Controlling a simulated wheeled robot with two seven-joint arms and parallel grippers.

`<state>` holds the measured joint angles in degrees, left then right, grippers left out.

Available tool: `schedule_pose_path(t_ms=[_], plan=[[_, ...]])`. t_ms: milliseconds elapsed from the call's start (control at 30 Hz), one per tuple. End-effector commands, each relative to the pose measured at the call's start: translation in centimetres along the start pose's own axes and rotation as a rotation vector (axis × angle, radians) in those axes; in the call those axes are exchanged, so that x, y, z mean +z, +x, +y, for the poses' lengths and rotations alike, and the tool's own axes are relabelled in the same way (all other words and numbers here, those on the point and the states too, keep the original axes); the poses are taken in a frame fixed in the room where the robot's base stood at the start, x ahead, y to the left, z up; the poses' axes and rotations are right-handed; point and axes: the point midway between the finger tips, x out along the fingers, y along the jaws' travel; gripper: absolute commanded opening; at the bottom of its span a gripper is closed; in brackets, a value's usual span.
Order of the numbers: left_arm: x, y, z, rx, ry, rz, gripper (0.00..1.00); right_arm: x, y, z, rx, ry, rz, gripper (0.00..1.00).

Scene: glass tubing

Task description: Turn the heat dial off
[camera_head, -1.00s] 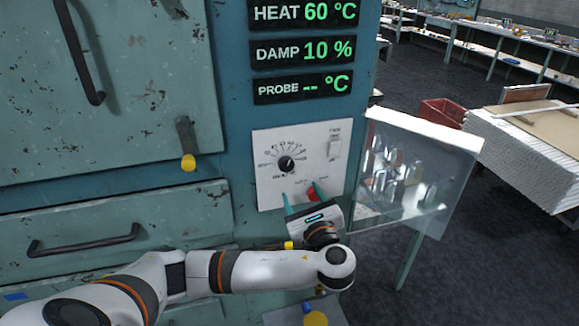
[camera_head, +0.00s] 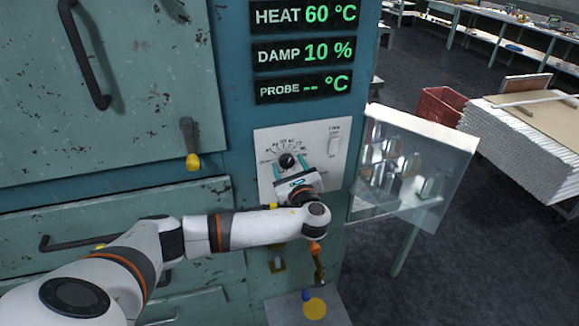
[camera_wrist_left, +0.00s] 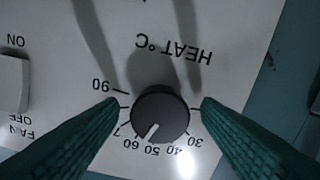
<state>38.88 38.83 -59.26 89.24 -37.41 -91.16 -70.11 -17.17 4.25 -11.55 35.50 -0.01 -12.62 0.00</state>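The heat dial (camera_head: 287,160) is a round black knob on a white panel (camera_head: 263,150) below the readouts. In the left wrist view the dial (camera_wrist_left: 160,113) has a white mark pointing down, between the 50 and 60 labels. My left gripper (camera_head: 289,164) is at the dial, its teal fingers open on either side of it. In the left wrist view my left gripper (camera_wrist_left: 160,104) shows a small gap between each finger and the knob. The heat readout (camera_head: 305,14) shows 60 °C. My right gripper is not in view.
A fan switch (camera_head: 334,147) is to the right of the dial, also in the wrist view (camera_wrist_left: 14,80). A clear panel (camera_head: 415,170) juts out to the right. A yellow-tipped lever (camera_head: 192,160) is to the left. Other readouts show damp 10 % and an empty probe value.

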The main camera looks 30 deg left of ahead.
Motion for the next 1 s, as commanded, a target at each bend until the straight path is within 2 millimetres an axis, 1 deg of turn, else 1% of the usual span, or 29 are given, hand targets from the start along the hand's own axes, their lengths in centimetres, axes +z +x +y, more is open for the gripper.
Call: schedule_pose_path(t_ms=[33,200,233,267,467,667,867,1000], plan=[[0.0,0.0,0.0,0.000,0.000,0.000,0.49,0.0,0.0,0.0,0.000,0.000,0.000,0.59],[0.0,0.0,0.0,0.000,0.000,0.000,0.22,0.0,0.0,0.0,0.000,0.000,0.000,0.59],[0.0,0.0,0.0,0.000,0.000,0.000,0.17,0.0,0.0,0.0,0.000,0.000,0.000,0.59],[0.0,0.0,0.0,0.000,0.000,0.000,0.14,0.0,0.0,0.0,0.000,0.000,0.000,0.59],[0.1,-0.1,0.0,0.000,-0.015,0.000,0.15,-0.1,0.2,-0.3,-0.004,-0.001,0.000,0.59],[0.3,-0.1,-0.1,-0.002,-0.089,-0.002,0.15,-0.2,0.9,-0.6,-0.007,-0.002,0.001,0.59],[0.5,-0.1,-0.1,-0.002,-0.237,-0.004,0.15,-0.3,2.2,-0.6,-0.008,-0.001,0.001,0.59],[0.6,-0.1,-0.1,-0.003,-0.367,-0.003,0.15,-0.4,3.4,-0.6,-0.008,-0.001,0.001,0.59]])
